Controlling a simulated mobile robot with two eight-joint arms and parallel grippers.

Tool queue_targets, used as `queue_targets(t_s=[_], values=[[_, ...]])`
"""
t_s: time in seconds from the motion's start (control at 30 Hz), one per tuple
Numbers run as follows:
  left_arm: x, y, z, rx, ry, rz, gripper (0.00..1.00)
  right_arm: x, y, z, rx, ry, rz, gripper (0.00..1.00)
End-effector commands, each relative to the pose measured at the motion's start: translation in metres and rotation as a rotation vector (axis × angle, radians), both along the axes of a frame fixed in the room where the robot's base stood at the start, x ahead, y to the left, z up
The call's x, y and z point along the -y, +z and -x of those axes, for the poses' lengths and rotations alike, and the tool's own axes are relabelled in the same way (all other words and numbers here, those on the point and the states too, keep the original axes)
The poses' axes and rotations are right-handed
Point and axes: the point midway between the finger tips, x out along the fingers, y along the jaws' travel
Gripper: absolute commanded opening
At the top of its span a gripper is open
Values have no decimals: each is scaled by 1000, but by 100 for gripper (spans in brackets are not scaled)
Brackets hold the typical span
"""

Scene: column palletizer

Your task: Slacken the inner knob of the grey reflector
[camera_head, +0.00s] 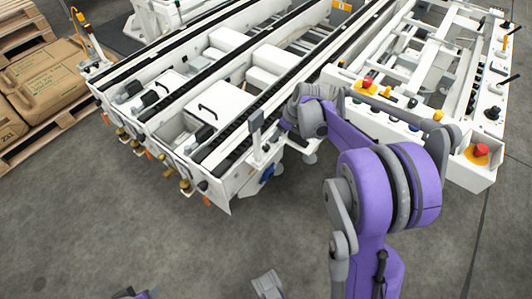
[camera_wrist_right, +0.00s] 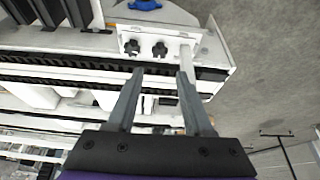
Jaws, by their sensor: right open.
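The grey reflector (camera_head: 256,120) is a small dark grey plate on a white upright post at the near right corner of the conveyor. In the right wrist view, two dark knobs (camera_wrist_right: 145,47) sit side by side on a white bracket plate (camera_wrist_right: 174,43), beside the white post (camera_wrist_right: 186,64). I cannot tell for sure which knob is the inner one. My right gripper (camera_head: 284,125) is beside the reflector post. In its wrist view its fingers (camera_wrist_right: 160,74) are open and empty, pointing toward the bracket, with the tips just short of the knobs. My left gripper is not clearly in view.
A blue knob (camera_head: 267,173) sits below the bracket on the conveyor's end. A white frame with a control panel (camera_head: 395,117) and red buttons stands right of it. The grey floor (camera_head: 120,220) in front is clear.

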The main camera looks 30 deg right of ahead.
Motion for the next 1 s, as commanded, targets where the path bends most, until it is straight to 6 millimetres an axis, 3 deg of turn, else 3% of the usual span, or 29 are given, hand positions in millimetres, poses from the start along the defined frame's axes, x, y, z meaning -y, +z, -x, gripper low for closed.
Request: queue_targets(t_s=[0.5,0.7,1.0], values=[[0,-27,-2,-9,0,0,50,-14,-80,-30,0,-1,0,52],[0,-31,-3,-11,0,0,50,-16,-95,-36,0,0,0,52],[0,-31,-3,-11,0,0,50,-17,-96,-37,0,-1,0,52]])
